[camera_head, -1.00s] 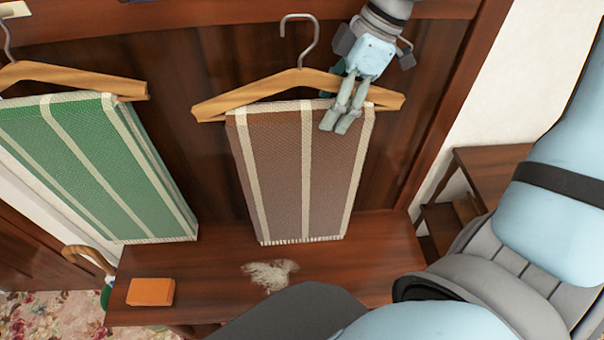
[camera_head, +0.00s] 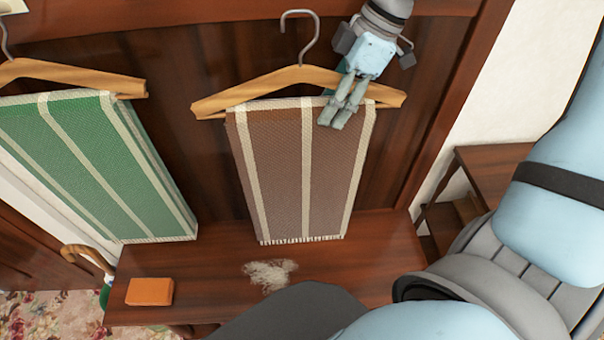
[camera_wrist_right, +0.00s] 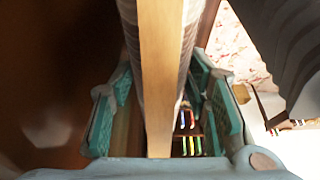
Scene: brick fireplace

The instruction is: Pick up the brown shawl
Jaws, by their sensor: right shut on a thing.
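The brown shawl (camera_head: 283,170), with cream stripes, hangs folded over a wooden hanger (camera_head: 222,101) on the dark wood panel. My right gripper (camera_head: 334,118) comes down from above at the top right of the shawl and is shut on it near the hanger's right arm. In the right wrist view, the hanger's wooden bar (camera_wrist_right: 160,70) runs between the teal finger pads (camera_wrist_right: 168,112), with the shawl's edge beside it. The exact contact is partly hidden. My left gripper is not in view.
A green striped shawl (camera_head: 95,165) hangs on another hanger (camera_head: 75,73) at the left. Below is a wooden bench (camera_head: 205,275) with an orange block (camera_head: 149,291) and a pale fluffy patch (camera_head: 270,274). A small wooden table (camera_head: 490,160) stands at the right.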

